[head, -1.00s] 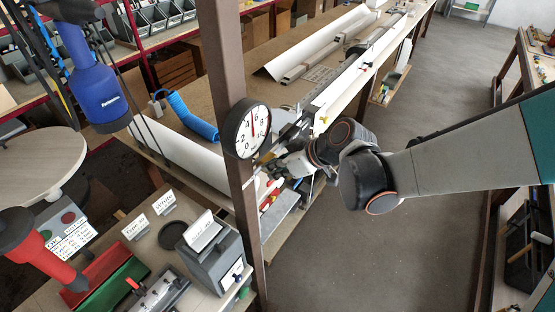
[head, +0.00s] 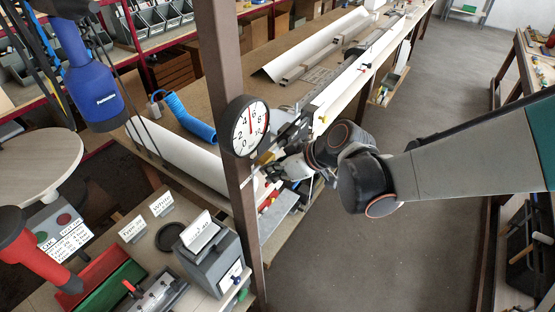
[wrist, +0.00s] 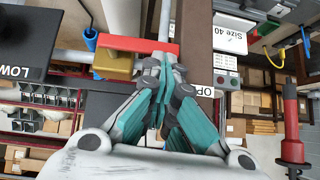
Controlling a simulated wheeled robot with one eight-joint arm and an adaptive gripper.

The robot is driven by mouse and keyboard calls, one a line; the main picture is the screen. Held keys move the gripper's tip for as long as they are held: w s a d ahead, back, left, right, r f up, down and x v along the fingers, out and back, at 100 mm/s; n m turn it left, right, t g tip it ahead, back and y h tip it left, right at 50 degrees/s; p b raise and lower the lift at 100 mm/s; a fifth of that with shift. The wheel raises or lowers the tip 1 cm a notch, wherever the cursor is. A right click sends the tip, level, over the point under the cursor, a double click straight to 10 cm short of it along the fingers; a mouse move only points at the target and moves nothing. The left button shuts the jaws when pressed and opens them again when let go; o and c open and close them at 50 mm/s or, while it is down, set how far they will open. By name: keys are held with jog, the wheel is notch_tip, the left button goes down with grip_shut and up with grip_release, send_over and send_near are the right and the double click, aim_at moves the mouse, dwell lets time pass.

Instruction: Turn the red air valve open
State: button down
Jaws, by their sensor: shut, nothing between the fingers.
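The red valve handle (wrist: 138,45) lies crosswise at the top of the wrist view, on a brass valve body (wrist: 112,66) with a blue hose end beside it. My gripper (wrist: 161,62) is shut and empty. Its fingertips are at the right part of the handle, overlapping its lower edge in the picture; I cannot tell if they touch. In the head view my gripper (head: 275,172) is just right of the brown post, by the brass body (head: 265,158). The handle is not clear there.
A round gauge (head: 249,126) hangs on the brown post (head: 222,70), close to my gripper. Signs reading "LOW" (wrist: 20,72) and "OP" (wrist: 221,82), partly hidden, flank the valve. A long bench with profiles runs behind; the floor (head: 350,260) to its right is clear.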

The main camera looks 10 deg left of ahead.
jog(key=s+d+r, duration=0.2)
jog(key=s+d, duration=0.2)
jog(key=d, duration=0.8)
jog(key=s+d+f+m+t+h+b, duration=0.2)
jog(key=s+d+f+m+h+b, duration=0.2)
jog(key=d+b, duration=0.6)
jog(key=s+d+f+m+t+h+b, duration=0.2)
jog(key=s+d+f+m+h+b, duration=0.2)
jog(key=d+f+m+b, duration=0.5)
jog(key=s+d+f+b, duration=0.1)
jog(key=s+b, duration=0.1)
jog(key=b, duration=0.1)
jog(key=shift+f+h, duration=0.15)
jog(key=shift+h, duration=0.15)
jog(key=shift+a, duration=0.2)
